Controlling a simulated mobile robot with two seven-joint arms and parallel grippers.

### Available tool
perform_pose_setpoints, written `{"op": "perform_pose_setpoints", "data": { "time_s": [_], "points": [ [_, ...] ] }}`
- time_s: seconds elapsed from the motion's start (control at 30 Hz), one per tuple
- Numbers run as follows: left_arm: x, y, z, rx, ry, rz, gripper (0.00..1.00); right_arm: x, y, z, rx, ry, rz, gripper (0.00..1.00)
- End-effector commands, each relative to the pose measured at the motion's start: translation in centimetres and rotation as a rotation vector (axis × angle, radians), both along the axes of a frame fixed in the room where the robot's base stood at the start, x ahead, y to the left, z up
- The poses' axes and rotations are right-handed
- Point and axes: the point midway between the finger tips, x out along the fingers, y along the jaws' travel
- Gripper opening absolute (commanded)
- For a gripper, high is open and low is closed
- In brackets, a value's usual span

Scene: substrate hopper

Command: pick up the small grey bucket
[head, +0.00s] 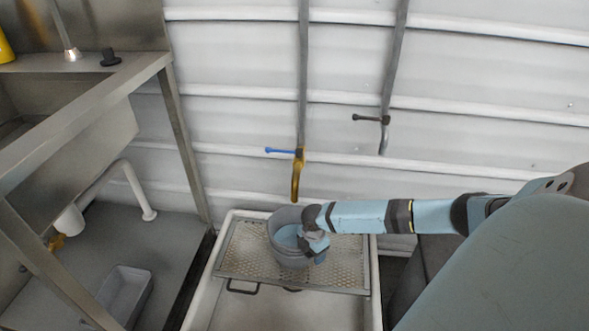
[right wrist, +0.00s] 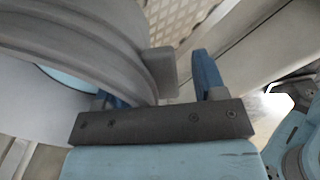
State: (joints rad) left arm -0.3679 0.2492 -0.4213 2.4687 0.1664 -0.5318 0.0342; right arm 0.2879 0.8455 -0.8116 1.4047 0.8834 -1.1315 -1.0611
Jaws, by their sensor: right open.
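The small grey bucket (head: 283,248) stands upright on the perforated grate of the sink below the brass tap. Something light blue shows inside it. My right gripper (head: 314,240) is at the bucket's right side, close to its rim. In the right wrist view the bucket's ribbed grey wall (right wrist: 85,45) fills the upper left. The blue fingers of my right gripper (right wrist: 160,88) are apart, with part of the wall and a grey lug between them. The left finger is partly hidden by the bucket; I cannot tell whether either finger touches it. My left gripper is out of view.
The white sink (head: 228,309) surrounds the grate (head: 340,249). A brass tap with a blue lever (head: 297,175) hangs just above the bucket. A steel sink stand (head: 95,110) is at the left, with a grey tub (head: 125,290) on the floor below it.

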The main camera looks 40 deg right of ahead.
Motion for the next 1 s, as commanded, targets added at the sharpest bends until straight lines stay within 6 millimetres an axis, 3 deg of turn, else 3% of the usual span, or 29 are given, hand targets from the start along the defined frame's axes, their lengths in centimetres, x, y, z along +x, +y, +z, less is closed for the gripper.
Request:
{"op": "perform_pose_setpoints", "data": {
  "time_s": [0.1,0.3,0.4,0.8,1.0],
  "points": [
    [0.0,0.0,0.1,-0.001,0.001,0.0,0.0,0.0,0.0,0.1,0.0,0.0,0.0,0.64],
    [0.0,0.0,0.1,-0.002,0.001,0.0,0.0,0.0,0.0,0.2,0.0,0.0,0.0,0.18],
    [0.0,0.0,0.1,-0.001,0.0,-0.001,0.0,0.0,0.0,0.2,0.0,0.0,0.0,0.0],
    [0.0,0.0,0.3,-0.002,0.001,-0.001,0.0,0.2,0.0,0.5,0.001,-0.004,0.0,0.0],
    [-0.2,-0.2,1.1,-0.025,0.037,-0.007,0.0,0.2,0.0,2.8,0.002,-0.004,0.001,0.0]
  ]
}}
